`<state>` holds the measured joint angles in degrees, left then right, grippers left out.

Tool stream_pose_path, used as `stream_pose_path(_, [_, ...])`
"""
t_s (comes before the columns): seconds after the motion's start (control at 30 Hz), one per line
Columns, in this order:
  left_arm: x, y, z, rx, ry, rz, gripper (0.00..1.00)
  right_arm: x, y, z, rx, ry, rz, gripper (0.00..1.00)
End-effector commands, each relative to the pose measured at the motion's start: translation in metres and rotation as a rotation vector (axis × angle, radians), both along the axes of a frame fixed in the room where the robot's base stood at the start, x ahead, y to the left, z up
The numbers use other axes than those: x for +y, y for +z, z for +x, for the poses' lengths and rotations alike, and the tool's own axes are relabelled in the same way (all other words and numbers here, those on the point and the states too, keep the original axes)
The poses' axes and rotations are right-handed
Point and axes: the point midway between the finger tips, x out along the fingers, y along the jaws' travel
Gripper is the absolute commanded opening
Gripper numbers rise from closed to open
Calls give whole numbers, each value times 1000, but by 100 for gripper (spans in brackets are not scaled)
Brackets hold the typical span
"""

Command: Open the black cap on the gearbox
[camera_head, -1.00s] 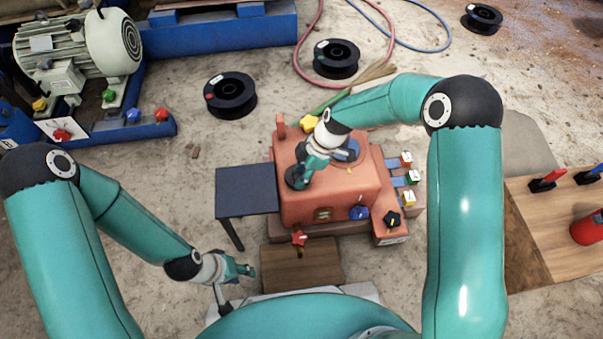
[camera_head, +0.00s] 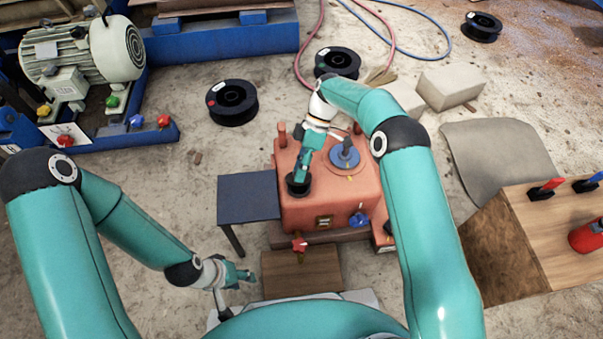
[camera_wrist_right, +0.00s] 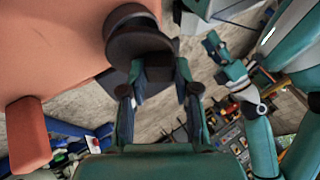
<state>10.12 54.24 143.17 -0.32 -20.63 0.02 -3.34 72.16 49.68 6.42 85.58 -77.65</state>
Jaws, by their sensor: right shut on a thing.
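The salmon-coloured gearbox (camera_head: 340,205) stands in the middle of the head view. The black cap (camera_head: 298,186) is at its left front top corner. In the right wrist view the cap (camera_wrist_right: 138,40) is a dark round disc with a block on its side. My right gripper (camera_head: 301,174) is shut on the cap, its fingers on both sides of that block. I cannot tell whether the cap sits on the gearbox or is raised; the gripper partly hides it. My left gripper (camera_head: 240,274) is low left of a wooden block, away from the gearbox; its jaws are unclear.
A blue round part with a handle (camera_head: 345,156) is on the gearbox top, close to my right arm. A dark side table (camera_head: 248,197) stands left of the gearbox. A wooden block (camera_head: 302,272) lies in front. A wooden crate (camera_head: 530,230) is at right.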

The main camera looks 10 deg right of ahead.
Motion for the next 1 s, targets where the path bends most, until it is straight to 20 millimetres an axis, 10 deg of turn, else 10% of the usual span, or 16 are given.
stream_pose_path(0.97, [0, -20, 0, 0, 0, 0, 40, 0, 2, 9, 89, -5, 0, 0])
stream_pose_path(1.0, [0, -20, 0, 0, 0, 0, 40, 0, 2, 9, 88, -5, -1, 37])
